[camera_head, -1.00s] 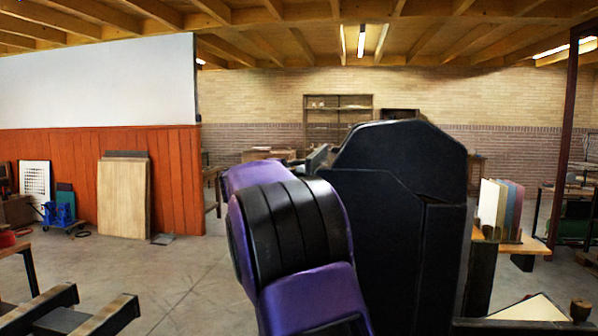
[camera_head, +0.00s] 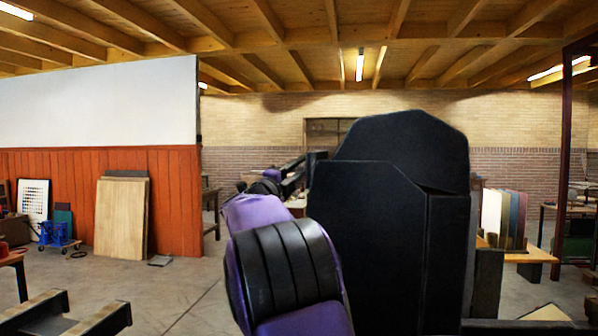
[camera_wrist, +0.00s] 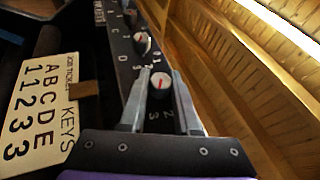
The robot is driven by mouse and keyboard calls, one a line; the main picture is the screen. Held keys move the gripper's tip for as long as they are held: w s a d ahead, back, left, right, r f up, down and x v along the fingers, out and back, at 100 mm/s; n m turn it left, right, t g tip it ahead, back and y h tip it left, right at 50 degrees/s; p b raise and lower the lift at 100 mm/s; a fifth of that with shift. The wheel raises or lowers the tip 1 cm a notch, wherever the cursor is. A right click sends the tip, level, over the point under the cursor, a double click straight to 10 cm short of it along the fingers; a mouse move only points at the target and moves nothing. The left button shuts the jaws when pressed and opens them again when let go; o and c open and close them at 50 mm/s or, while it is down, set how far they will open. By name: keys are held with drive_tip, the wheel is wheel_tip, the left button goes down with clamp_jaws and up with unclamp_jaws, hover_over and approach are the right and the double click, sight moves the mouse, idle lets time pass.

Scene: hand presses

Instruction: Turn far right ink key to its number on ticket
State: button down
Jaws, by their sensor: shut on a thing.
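In the wrist view, a dark round ink key (camera_wrist: 160,88) with a red pointer line sits between the two fingers of my gripper (camera_wrist: 161,80), which is shut on it. The red line runs nearly straight up and down in the picture. The digits 2 and 3 show below the key on the dark rail (camera_wrist: 117,62). The cream job ticket (camera_wrist: 38,112) lies to the left, with letters A to E and digits that seem to read 1, 1, 2, 3, 3. In the head view my arm hides the keys and ticket.
Another ink key (camera_wrist: 142,43) stands farther up the rail, close to my fingers. In the head view, a wooden stand of coloured sheets (camera_head: 505,218) is at right, and boards (camera_head: 121,217) lean on the orange wall. Open floor (camera_head: 185,285) shows at left.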

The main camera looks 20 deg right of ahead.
drive_tip(key=c, duration=0.6)
unclamp_jaws()
drive_tip(key=v, duration=1.7)
drive_tip(key=shift+s+a, duration=0.1)
drive_tip(key=shift+a, duration=0.15)
